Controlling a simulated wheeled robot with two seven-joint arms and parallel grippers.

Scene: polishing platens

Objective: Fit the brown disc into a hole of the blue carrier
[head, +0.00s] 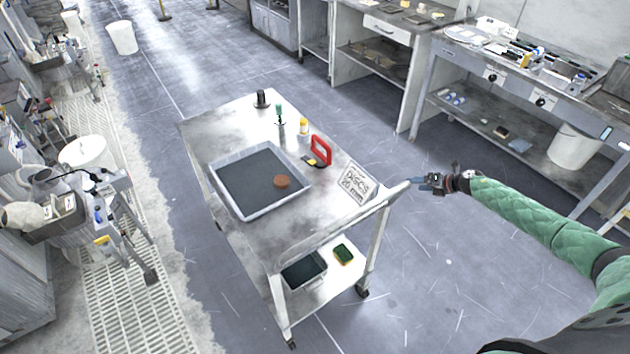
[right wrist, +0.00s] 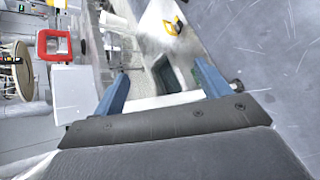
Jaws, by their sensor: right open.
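The brown disc (head: 281,182) lies in a grey tray (head: 216,182) on the metal cart, towards the tray's right side. I cannot make out a blue carrier in either view. My right gripper (head: 424,183) is off the cart's right edge, beyond the sign, open and apart from the disc. In the right wrist view its two blue fingers (right wrist: 162,92) are spread with nothing between them. My left gripper is not in view.
The cart (head: 235,115) also carries a red-handled tool (head: 320,150), a green-handled tool (head: 280,112), a yellow-capped bottle (head: 303,127), a black cylinder (head: 261,99) and a "DISCS 20 mm" sign (head: 357,184). A bin (head: 303,270) sits on its lower shelf. Floor between cart and benches is clear.

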